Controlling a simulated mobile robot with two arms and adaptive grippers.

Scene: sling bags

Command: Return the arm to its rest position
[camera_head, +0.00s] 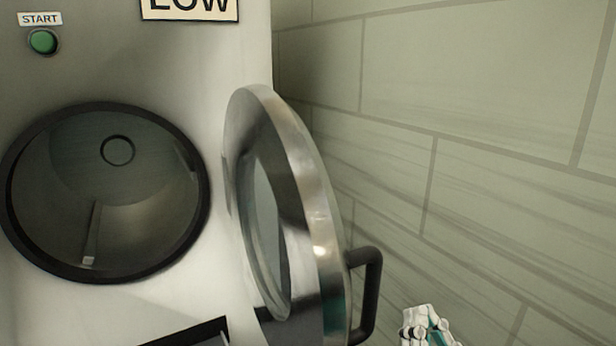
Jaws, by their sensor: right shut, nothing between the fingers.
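My right gripper (428,326) shows at the bottom edge, right of the middle, with white and teal parts. It is shut and empty, and most of it is cut off by the frame. It is to the right of the round door's black handle (371,290), with a gap between them. My left gripper is not in view.
A machine's round metal door (305,180) stands open toward the wall. Its round opening (110,215) has a black rim and a dark inside. A green START button (43,42) and a LOW sign (190,8) are above. A tiled wall (480,110) bounds the right.

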